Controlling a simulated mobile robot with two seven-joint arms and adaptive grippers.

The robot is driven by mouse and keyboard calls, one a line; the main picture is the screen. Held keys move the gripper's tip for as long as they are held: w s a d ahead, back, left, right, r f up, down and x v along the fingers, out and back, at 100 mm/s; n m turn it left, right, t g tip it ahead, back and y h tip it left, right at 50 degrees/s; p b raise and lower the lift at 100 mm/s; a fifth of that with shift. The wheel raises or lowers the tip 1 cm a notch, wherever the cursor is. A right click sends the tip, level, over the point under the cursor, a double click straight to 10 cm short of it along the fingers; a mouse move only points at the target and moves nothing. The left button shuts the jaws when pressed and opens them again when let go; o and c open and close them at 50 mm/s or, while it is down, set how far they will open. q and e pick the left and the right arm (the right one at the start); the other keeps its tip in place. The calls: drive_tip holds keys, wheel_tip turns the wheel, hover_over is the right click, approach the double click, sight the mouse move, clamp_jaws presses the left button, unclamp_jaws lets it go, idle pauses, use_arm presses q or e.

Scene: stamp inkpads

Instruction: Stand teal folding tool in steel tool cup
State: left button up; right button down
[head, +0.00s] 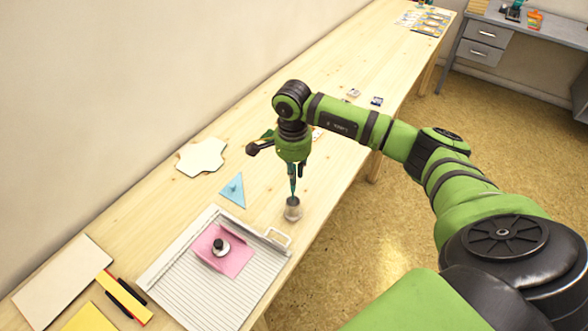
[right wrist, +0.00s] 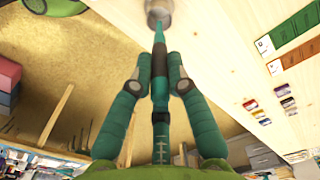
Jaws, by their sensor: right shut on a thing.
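The teal folding tool (head: 292,186) hangs upright below my right gripper (head: 296,174) in the head view. In the right wrist view the tool (right wrist: 159,50), teal with a dark band, runs between the fingers of my right gripper (right wrist: 160,75), which is shut on it. The steel tool cup (head: 292,212) stands on the wooden table near its right edge, directly under the tool. The cup also shows at the top of the right wrist view (right wrist: 158,7). The tool's lower tip is at the cup's mouth; I cannot tell how deep it reaches. My left gripper is out of view.
A ridged pale tray (head: 183,288) with a pink pad (head: 234,262) and a black-knobbed stamp (head: 220,246) lies left of the cup. A blue triangle (head: 233,193) and a white cut-out sheet (head: 201,157) lie behind. Small cards lie farther along the table.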

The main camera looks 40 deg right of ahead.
sight(294, 188)
drive_tip(key=shift+f+b, duration=1.8)
drive_tip(key=shift+f, duration=0.5)
drive_tip(key=c, duration=1.1)
unclamp_jaws()
drive_tip(key=shift+r, duration=0.25)
wheel_tip(294, 188, up, 12)
drive_tip(key=shift+a+f, duration=0.1)
drive_tip(key=shift+f, duration=0.1)
